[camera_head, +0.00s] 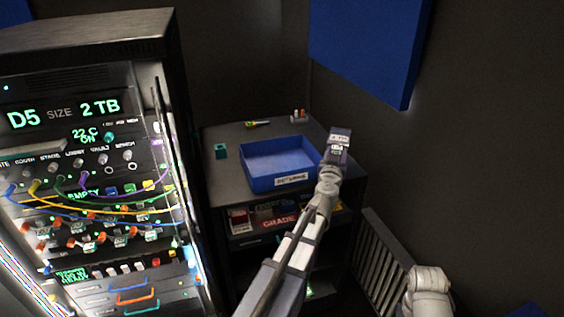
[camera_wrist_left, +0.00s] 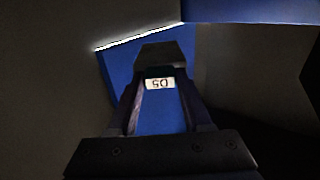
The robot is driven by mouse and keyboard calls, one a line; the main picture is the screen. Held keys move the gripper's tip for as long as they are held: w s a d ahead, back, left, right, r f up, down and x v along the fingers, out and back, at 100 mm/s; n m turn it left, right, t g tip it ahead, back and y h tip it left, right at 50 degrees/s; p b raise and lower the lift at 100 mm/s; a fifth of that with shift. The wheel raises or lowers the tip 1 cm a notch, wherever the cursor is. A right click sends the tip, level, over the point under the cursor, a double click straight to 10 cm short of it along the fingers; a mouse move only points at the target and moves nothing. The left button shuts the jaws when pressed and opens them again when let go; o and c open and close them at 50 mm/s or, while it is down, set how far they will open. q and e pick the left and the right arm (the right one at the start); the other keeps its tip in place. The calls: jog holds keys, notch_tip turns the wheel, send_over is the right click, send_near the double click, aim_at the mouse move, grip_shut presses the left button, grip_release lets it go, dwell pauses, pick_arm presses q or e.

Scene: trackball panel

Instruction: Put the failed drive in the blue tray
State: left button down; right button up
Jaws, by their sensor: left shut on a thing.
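My left gripper (camera_head: 337,156) is shut on a dark drive (camera_head: 340,134), held up beside the right edge of the blue tray. In the left wrist view the drive (camera_wrist_left: 166,54) sits between the fingertips (camera_wrist_left: 160,90), with a small white label that seems to read 05, upside down. The blue tray (camera_head: 292,183) stands on top of a dark cabinet, looks empty, and has a white label on its front. The drive appears higher than the tray rim; the exact gap cannot be told. My right gripper is not in view.
A tall rack (camera_head: 100,45) with cables, knobs and a display reading D5 SIZE 2 TB stands at the left. On the cabinet top (camera_head: 228,180) are a teal block (camera_head: 220,151) and a yellow-green tool (camera_head: 257,124). A blue panel (camera_head: 370,45) hangs on the wall.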

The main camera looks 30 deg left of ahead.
pick_arm(q)
jog(key=s+a+r+n+g+y+p, duration=0.2)
jog(key=s+a+r+n+g+y, duration=0.15)
jog(key=s+a+y, duration=0.2)
jog(key=s+a+r+n+g+y+p, duration=0.2)
jog(key=s+a+n+g+y, duration=0.15)
jog(key=a, duration=0.25)
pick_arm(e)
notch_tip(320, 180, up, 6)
pick_arm(q)
jog(key=shift+t, duration=0.6)
notch_tip(320, 180, down, 10)
jog(key=b, duration=0.9)
jog(key=shift+d+b, duration=0.1)
jog(key=shift+b, duration=0.3)
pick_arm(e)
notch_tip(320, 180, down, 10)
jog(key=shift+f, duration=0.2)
